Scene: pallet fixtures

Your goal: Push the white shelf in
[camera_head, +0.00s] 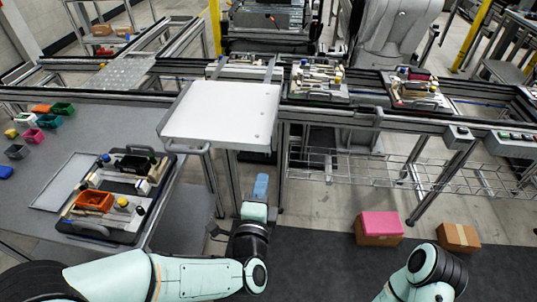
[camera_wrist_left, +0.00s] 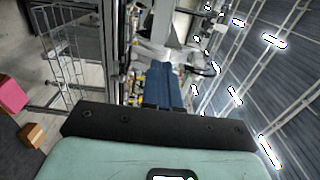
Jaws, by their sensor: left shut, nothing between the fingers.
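The white shelf (camera_head: 222,112) is a flat, empty panel in the middle of the head view. It juts out from the metal frame toward me, with a handle (camera_head: 188,149) under its near edge. My left gripper (camera_head: 261,186) is in front of the shelf, lower and a little to its right, apart from it in the picture. Its blue fingers are shut with nothing between them. The fingers (camera_wrist_left: 162,85) also show in the left wrist view, where I cannot make out the shelf. Only a link of my right arm shows; its gripper is out of view.
A dark tray (camera_head: 128,235) with parts lies on the grey table at left, beside small coloured bins (camera_head: 48,121). Parts trays (camera_head: 318,80) stand on the rail behind. A wire rack (camera_head: 400,168) hangs at right. A pink-topped box (camera_head: 380,228) and a brown box (camera_head: 458,238) sit on the floor.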

